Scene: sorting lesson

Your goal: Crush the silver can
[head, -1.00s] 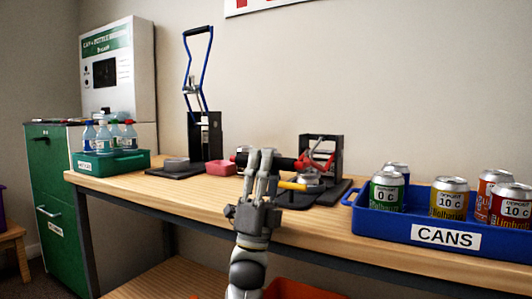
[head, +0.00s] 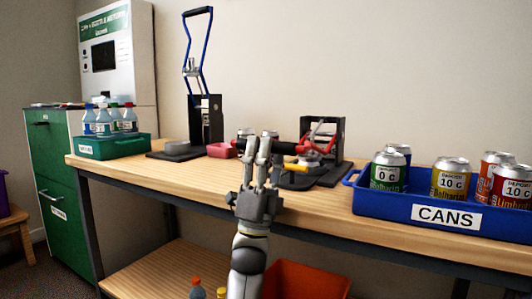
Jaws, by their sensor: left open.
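My left gripper (head: 263,150) is open and empty, fingers pointing up, in front of the bench's middle. Behind its fingertips, partly hidden, stand can-like objects with pale tops (head: 245,133); I cannot tell whether one is the silver can. A black press with a red lever (head: 325,135) stands just right of the fingers, a grey round piece (head: 312,157) at its base. My right gripper is not in view.
A blue tray marked CANS (head: 385,207) holds several coloured cans at the right. A green bin (head: 85,150) with bottles stands at the bench's left end. A pink block (head: 221,150) lies between the presses. An orange bin (head: 305,280) is below.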

